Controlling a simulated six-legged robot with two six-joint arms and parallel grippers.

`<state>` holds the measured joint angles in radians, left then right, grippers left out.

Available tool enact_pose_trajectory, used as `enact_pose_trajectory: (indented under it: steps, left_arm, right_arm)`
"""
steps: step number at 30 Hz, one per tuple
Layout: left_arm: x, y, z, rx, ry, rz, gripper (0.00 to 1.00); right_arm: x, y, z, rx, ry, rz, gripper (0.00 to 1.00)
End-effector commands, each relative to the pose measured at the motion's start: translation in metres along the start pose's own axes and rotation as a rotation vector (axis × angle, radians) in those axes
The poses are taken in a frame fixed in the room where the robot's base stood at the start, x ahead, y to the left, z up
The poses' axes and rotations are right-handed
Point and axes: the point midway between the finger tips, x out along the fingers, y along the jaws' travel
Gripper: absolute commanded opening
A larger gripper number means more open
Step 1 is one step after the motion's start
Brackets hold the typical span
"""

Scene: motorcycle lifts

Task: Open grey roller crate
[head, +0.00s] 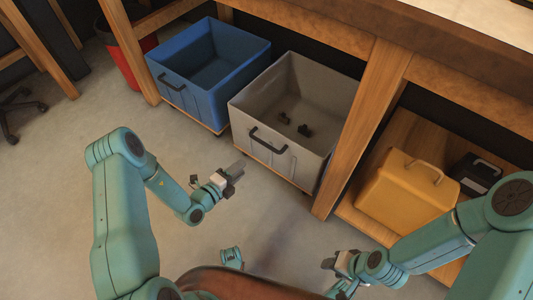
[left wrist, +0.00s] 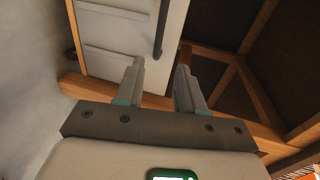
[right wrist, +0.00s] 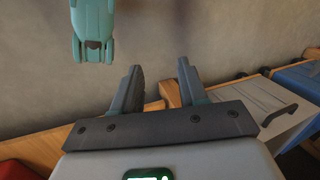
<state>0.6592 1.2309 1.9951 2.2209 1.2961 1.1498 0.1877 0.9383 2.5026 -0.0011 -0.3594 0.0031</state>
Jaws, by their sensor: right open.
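The grey roller crate (head: 305,160) stands under the workbench on a wooden base, with a black handle (head: 268,140) on its front. A few small dark items lie on its floor. My left gripper (head: 236,173) is open and empty, in front of the crate and apart from the handle. In the left wrist view, the crate's pale front (left wrist: 115,45) and dark handle (left wrist: 162,28) show beyond the fingers. My right gripper (head: 328,263) is open and empty, low and further from the crate. The crate (right wrist: 262,105) also shows at the right of the right wrist view.
A blue crate (head: 180,85) stands left of the grey one. A wooden bench leg (head: 365,125) rises right of it. Beyond that, a yellow case (head: 405,190) and a black case (head: 475,175) sit on a low shelf. Floor (head: 190,145) before the crates is clear.

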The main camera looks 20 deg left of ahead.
Motion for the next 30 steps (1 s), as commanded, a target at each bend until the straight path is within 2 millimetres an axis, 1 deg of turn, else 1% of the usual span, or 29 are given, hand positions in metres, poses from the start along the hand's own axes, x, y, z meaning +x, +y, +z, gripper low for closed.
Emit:
enact_pose_trajectory:
  steps: [2,5,8,15,17,18,21,25,30]
  left_arm:
    - [0.005,0.004,0.005,-0.014,-0.029,-0.007,0.38]
    - [0.018,0.003,0.004,-0.015,-0.032,-0.008,0.38]
    - [0.041,0.005,0.003,-0.013,-0.029,-0.009,0.38]
    - [0.101,0.005,0.003,-0.011,-0.026,-0.009,0.38]
    - [0.115,0.004,0.003,-0.012,-0.026,-0.009,0.38]
    - [0.124,0.004,0.003,-0.012,-0.025,-0.009,0.38]
    - [0.142,0.003,0.004,-0.013,-0.026,-0.008,0.38]
    - [0.158,0.001,0.006,-0.013,-0.025,-0.008,0.38]
    - [0.165,-0.001,0.008,-0.014,-0.026,-0.006,0.38]
  right_arm:
    - [0.005,0.002,-0.001,0.001,0.002,0.000,0.43]
    - [0.009,0.004,-0.002,0.004,0.005,0.000,0.43]
    - [0.016,0.008,-0.004,0.009,0.010,0.001,0.43]
    - [0.035,0.018,-0.009,0.022,0.023,0.003,0.43]
    - [0.039,0.021,-0.010,0.025,0.026,0.003,0.43]
    - [0.043,0.022,-0.013,0.023,0.035,0.003,0.43]
    - [0.050,0.024,-0.020,0.018,0.056,0.002,0.43]
    - [0.055,0.026,-0.025,0.013,0.075,0.001,0.43]
    - [0.056,0.026,-0.028,0.010,0.083,0.001,0.43]
